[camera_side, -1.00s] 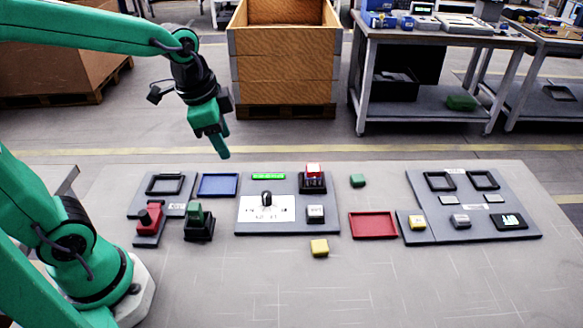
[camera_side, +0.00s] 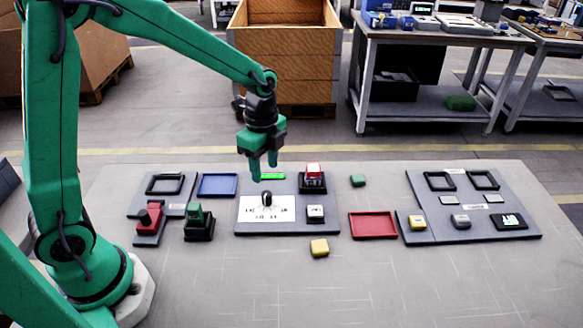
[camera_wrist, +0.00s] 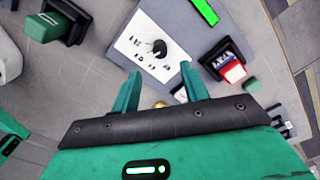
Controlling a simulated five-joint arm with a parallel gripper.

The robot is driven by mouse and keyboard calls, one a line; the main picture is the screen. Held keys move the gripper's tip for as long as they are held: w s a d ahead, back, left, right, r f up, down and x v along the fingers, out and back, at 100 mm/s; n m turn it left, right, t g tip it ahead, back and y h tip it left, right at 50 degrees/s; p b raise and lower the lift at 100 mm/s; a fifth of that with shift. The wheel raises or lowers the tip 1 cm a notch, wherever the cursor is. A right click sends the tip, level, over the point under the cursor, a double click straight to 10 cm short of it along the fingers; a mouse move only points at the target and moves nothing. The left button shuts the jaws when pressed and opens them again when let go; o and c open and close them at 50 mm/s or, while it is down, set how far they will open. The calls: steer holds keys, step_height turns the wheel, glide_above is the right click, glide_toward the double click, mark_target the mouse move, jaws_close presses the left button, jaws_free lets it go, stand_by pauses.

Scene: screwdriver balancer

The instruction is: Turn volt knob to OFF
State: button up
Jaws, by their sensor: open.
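The volt knob (camera_side: 267,199) is a small black knob on a white label plate (camera_side: 252,215) set in a grey panel. In the wrist view the knob (camera_wrist: 159,47) stands just beyond my fingertips, with small dark markings around it that are too small to read. My gripper (camera_side: 264,172) points down above the back of the knob panel, apart from the knob. In the wrist view my gripper (camera_wrist: 160,75) is open, its two green fingers spread with nothing between them.
A lit green display (camera_wrist: 205,11) and a red-topped switch (camera_side: 313,178) share the knob's panel, with a white-topped button (camera_side: 316,213) in front of the switch. A green-handled lever (camera_side: 197,217) stands left. A yellow block (camera_side: 320,248) and red tray (camera_side: 373,225) lie right.

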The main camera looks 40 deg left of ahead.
mark_target(266, 194)
steer(key=shift+f, duration=0.15)
steer(key=shift+f, duration=3.75)
jaws_close()
